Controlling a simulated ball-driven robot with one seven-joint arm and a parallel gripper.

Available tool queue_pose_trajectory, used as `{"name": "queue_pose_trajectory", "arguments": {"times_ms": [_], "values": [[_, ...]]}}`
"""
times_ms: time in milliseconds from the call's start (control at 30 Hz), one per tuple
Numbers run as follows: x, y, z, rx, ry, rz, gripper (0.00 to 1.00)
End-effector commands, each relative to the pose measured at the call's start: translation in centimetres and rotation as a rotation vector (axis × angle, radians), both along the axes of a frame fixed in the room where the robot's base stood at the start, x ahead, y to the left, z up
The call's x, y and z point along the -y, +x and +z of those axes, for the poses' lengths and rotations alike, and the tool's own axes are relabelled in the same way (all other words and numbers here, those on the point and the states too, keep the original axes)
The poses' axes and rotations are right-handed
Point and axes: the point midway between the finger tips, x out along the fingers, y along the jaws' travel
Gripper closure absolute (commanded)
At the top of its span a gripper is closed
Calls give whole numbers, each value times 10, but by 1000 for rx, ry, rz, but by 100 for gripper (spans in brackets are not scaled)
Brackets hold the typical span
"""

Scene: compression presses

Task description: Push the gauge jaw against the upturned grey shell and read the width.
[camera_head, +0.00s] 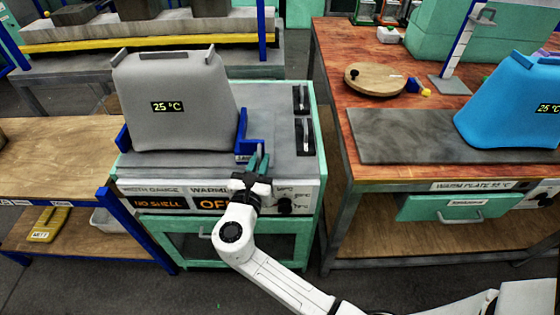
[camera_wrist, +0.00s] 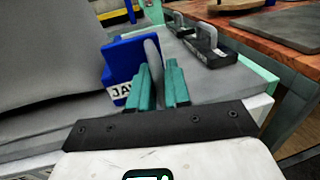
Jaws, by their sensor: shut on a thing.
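The grey shell (camera_head: 188,82) stands on the width gauge bench, with a 25 °C readout on its face. The blue gauge jaw (camera_head: 251,147) is at the shell's lower right. The jaw (camera_wrist: 121,56) carries a partly hidden label in the wrist view, with the shell (camera_wrist: 45,50) to its left. I cannot tell whether jaw and shell touch. My gripper (camera_head: 259,160) is shut on the jaw's thin grey tab (camera_wrist: 153,55), between the teal fingers. The gauge display (camera_head: 160,203) reads NO SHELL.
A blue stop (camera_head: 123,138) stands at the shell's left. Two black-based handles (camera_head: 304,135) are on the bench's right. A second display (camera_head: 215,204) reads OFF. The wooden table (camera_head: 345,115) at right holds a dark plate (camera_head: 400,140) with a blue shell (camera_head: 515,105).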

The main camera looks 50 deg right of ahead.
Motion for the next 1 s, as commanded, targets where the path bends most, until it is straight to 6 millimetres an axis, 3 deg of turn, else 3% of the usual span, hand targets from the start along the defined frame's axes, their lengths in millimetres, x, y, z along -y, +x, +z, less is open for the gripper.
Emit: {"name": "queue_pose_trajectory", "arguments": {"times_ms": [133, 433, 467, 567, 833, 1000], "values": [[-10, 11, -1, -1, 0, 2, 100], [-11, 13, 0, -1, 0, 7, 100], [-11, 13, 0, -1, 0, 7, 80], [-11, 13, 0, -1, 0, 6, 70], [-12, 11, 0, -1, 0, 3, 70], [-27, 3, -1, -2, -1, 5, 70]]}}
